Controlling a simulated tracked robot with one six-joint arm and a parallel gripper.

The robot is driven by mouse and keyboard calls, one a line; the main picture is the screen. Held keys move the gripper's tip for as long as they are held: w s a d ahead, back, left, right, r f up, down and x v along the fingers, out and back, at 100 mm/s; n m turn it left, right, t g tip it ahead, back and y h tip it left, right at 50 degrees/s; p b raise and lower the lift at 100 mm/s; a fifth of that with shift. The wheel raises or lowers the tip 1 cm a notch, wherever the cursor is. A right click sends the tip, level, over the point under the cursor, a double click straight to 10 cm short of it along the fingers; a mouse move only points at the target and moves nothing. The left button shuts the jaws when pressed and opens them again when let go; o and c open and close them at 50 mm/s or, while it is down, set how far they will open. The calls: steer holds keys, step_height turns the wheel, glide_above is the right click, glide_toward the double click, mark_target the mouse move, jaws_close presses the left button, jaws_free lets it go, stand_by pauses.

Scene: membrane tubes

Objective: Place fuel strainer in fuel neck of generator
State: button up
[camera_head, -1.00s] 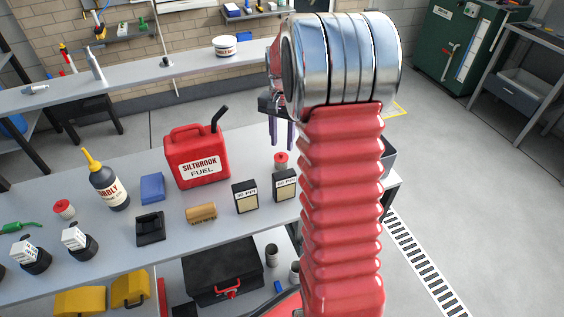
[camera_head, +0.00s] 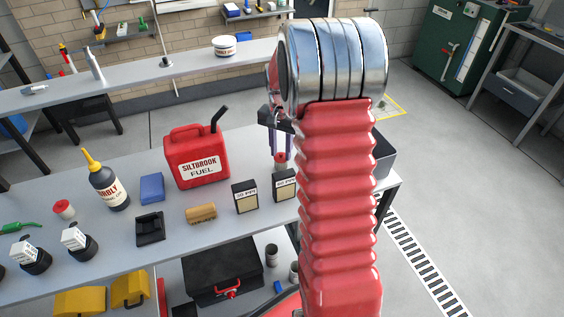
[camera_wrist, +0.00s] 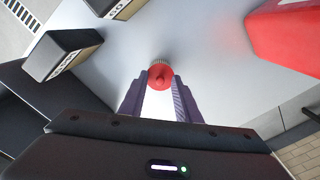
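A small red-topped piece (camera_head: 280,159) stands on the grey workbench, behind the small boxes; it may be the fuel strainer. In the wrist view its round red top (camera_wrist: 160,76) has a small knob and a pale ridged rim. My gripper (camera_head: 280,152) is over it with the purple fingers pointing down. In the wrist view my gripper (camera_wrist: 160,84) is open, with one fingertip on each side of the red top. I cannot tell whether they touch it. A large green cabinet or machine (camera_head: 462,42) stands at the back right; no fuel neck can be made out.
A red fuel can (camera_head: 197,160) stands left of the gripper. Two small dark boxes (camera_head: 245,197) (camera_head: 285,186), a tan roll (camera_head: 201,213) and a blue box (camera_head: 152,187) are nearby. A similar red-topped piece (camera_head: 64,208) sits far left. Floor at right is mostly clear.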

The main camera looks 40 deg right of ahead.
mark_target(281, 153)
jaws_close()
stand_by(0.4)
steer(key=shift+r, duration=0.1)
step_height(281, 153, up, 10)
stand_by(0.6)
stand_by(0.4)
